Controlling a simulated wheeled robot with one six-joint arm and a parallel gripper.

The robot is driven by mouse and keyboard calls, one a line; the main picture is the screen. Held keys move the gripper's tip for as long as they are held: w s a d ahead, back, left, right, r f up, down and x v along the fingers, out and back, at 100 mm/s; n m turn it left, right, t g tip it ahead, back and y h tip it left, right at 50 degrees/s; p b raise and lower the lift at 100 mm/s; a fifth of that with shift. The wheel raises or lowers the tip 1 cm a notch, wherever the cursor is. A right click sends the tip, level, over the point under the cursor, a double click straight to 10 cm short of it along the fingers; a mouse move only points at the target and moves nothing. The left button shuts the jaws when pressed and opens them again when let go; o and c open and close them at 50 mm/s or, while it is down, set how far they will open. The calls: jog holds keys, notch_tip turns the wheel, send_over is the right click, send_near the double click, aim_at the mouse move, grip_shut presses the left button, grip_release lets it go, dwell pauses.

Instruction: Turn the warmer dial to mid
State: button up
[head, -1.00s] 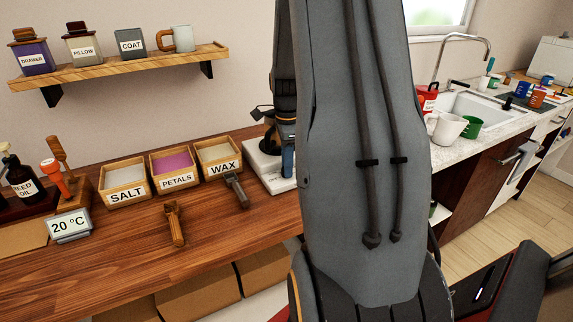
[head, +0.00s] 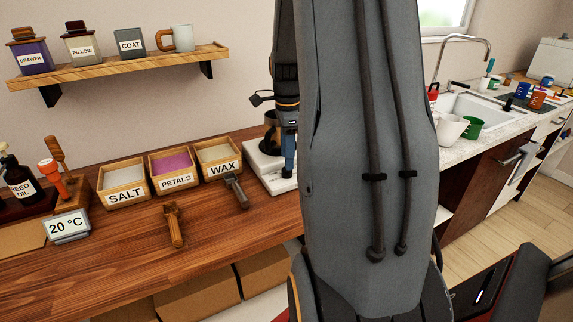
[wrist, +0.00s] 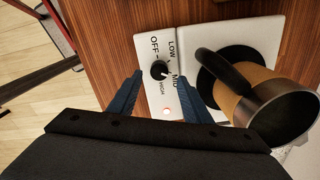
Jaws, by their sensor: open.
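The warmer (wrist: 216,42) is a white unit on the wooden counter, with a black dial (wrist: 159,70) ringed by the labels OFF, LOW, MID and HIGH. A light line by the dial lies toward the LOW–MID side, but its exact setting is too small to tell. A small red light glows below the dial. My gripper (wrist: 160,88) is open in the wrist view, its blue fingers either side of the dial. I cannot tell whether they touch it. In the head view the warmer (head: 262,170) is partly hidden by my arm, and the dial is hidden.
A brown pot with a dark handle (wrist: 285,112) sits on the warmer's dark plate, close to the right finger. Wooden boxes of salt (head: 124,196), petals (head: 175,182) and wax (head: 222,170) stand left of the warmer. A sink (head: 475,112) lies at right.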

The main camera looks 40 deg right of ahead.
jog(key=shift+r+b, duration=0.35)
jog(key=shift+r, duration=1.75)
jog(key=a+f+n, duration=0.1)
jog(key=a+n, duration=0.3)
jog(key=a, duration=0.1)
jog(key=s+a+f+n, duration=0.1)
jog(key=a+n, duration=0.3)
jog(key=a, duration=0.2)
jog(key=s+a+f+n, duration=0.1)
jog(key=a+n, duration=0.3)
jog(key=a, duration=0.2)
jog(key=shift+s+a+f+n+t, duration=0.1)
jog(key=shift+s+a+n+t, duration=0.1)
jog(key=shift+n+t, duration=0.1)
jog(key=s+a+f+n, duration=0.1)
jog(key=s+a+n, duration=0.1)
jog(key=a+n, duration=0.2)
jog(key=s+a+f+n, duration=0.1)
jog(key=s+a+n, duration=0.2)
jog(key=s+a+f+n, duration=0.1)
jog(key=s+a+n, duration=0.1)
jog(key=a+n, duration=0.2)
jog(key=shift+s+a+n+t, duration=0.3)
jog(key=shift+s+a, duration=0.05)
